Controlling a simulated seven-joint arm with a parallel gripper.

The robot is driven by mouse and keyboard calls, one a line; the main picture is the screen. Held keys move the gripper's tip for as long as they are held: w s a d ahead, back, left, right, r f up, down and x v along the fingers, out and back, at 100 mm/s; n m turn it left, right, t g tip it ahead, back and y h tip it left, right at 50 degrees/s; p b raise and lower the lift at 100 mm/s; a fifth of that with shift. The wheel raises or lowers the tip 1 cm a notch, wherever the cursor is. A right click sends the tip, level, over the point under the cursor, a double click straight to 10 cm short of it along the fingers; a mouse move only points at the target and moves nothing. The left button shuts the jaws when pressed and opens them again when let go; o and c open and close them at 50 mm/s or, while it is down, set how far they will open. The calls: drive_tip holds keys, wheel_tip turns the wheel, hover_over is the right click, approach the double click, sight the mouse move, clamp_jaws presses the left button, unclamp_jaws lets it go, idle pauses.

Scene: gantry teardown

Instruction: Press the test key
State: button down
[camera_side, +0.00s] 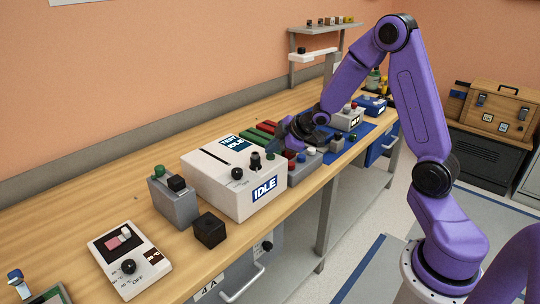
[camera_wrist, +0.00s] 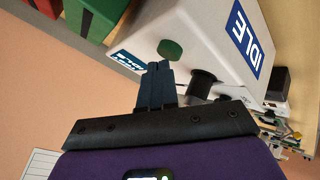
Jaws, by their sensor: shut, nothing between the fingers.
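A white box (camera_side: 225,180) with IDLE labels stands on the bench; it also fills the upper right of the wrist view (camera_wrist: 205,30). It has a slot in its top, black knobs (camera_side: 237,173) and a round green button (camera_wrist: 171,49). In the side view my gripper (camera_side: 281,146) is at the box's far right end, partly hidden by my wrist.
A grey box (camera_side: 175,203) with green and black tops, a black block (camera_side: 210,230) and a white dial unit (camera_side: 128,258) stand left of the white box. Red and green blocks (camera_side: 257,134) lie behind my gripper. A shelf (camera_side: 325,30) stands at the back.

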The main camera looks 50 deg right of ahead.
sight(273, 156)
drive_tip(key=shift+f, duration=0.3)
idle(0.4)
drive_tip(key=shift+r, duration=1)
wheel_tip(273, 156, up, 6)
idle(0.5)
idle(0.5)
